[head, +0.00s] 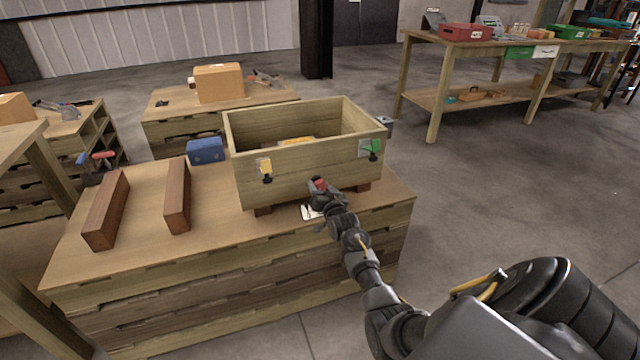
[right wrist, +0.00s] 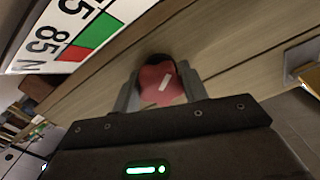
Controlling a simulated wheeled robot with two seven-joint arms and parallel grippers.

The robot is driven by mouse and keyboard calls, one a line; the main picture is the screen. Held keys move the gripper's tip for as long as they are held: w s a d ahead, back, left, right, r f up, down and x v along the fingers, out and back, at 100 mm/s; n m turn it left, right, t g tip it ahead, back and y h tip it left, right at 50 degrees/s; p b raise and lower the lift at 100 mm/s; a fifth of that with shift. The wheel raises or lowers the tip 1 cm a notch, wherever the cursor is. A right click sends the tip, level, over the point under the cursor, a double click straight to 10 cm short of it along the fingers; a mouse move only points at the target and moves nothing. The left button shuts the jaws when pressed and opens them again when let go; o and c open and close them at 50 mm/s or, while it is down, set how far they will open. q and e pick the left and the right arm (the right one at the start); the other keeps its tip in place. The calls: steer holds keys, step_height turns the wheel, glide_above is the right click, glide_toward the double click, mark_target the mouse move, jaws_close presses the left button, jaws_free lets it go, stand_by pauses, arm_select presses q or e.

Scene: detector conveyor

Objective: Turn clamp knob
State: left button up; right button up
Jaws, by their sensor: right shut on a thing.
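A red clamp knob (right wrist: 160,84) with a white mark sits between the fingers of my right gripper (right wrist: 163,92) in the right wrist view. The gripper is shut on it. In the head view the red knob (head: 319,184) shows small at the tip of my right gripper (head: 318,190), at the low front of the wooden box (head: 300,166). A label plate with black numbers and red and green fields (right wrist: 85,25) lies beside the knob in the wrist view. It shows as a white plate (head: 309,212) in the head view. My left gripper is not in view.
The box stands on a wooden workbench (head: 140,240). A yellow latch (head: 264,168) and a green one (head: 374,148) are on its front. Two brown wooden bars (head: 106,210) and a blue case (head: 206,150) lie to its left. Open floor is on the right.

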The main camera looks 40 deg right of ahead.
steer(key=m+p, duration=0.1)
steer(key=m, duration=0.1)
steer(key=shift+r+m, duration=0.1)
steer(key=shift+m, duration=0.2)
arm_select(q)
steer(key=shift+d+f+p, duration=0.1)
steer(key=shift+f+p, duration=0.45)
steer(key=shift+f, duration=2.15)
arm_select(e)
steer(key=shift+a+m, duration=0.1)
steer(key=shift+m, duration=1)
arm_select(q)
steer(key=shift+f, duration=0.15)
arm_select(e)
steer(key=o, duration=1)
steer(key=shift+s, duration=0.2)
arm_select(q)
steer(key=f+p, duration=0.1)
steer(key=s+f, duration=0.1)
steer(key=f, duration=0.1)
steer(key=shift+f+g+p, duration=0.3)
steer(key=shift+p, duration=0.1)
arm_select(e)
steer(key=v, duration=1)
steer(key=shift+s+a, duration=0.1)
steer(key=shift+a, duration=0.05)
